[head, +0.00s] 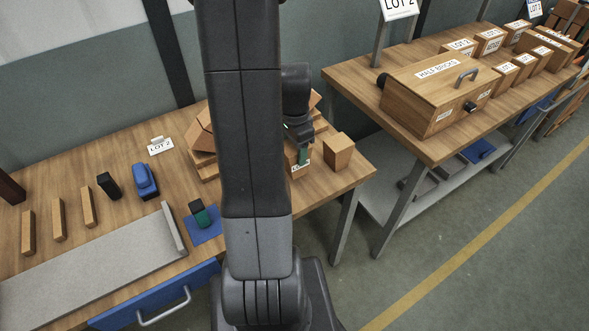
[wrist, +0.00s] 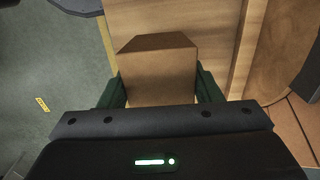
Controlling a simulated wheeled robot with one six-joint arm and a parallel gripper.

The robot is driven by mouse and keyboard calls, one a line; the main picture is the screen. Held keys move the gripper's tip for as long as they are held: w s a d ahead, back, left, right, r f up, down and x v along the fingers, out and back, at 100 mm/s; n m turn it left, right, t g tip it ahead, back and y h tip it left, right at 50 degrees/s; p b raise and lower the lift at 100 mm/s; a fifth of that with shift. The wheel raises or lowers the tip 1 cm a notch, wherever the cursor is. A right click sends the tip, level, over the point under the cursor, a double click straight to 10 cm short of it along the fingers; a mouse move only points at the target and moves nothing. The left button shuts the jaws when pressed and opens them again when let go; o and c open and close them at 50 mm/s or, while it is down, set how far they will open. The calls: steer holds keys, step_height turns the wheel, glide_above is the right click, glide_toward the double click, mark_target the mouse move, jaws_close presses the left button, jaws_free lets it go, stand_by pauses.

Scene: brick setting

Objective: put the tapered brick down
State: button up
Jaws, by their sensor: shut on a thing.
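The tapered brick (wrist: 157,78) is plain tan wood, with a darker sloped end face narrowing at the far side. In the wrist view it sits between the two green fingers of my gripper (wrist: 158,92), which is shut on it. In the head view my gripper (head: 303,155) is low over the right end of the near table. My arm hides much of that spot, and I cannot tell whether the brick's underside touches the tabletop.
A wooden block (head: 338,152) shows just right of my gripper near the table's end. Stacked bricks (head: 203,140) stand left of it, partly behind my arm. A blue mat (head: 208,233) holds a dark green object. The second table (head: 350,82) stands right, across a floor gap.

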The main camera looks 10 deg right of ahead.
mark_target(295, 165)
steer(key=shift+f, duration=3.25)
steer(key=shift+f, duration=0.2)
steer(key=o, duration=1.2)
steer(key=shift+r, duration=0.1)
steer(key=shift+c, duration=0.2)
step_height(295, 165, up, 12)
steer(key=shift+r, duration=0.15)
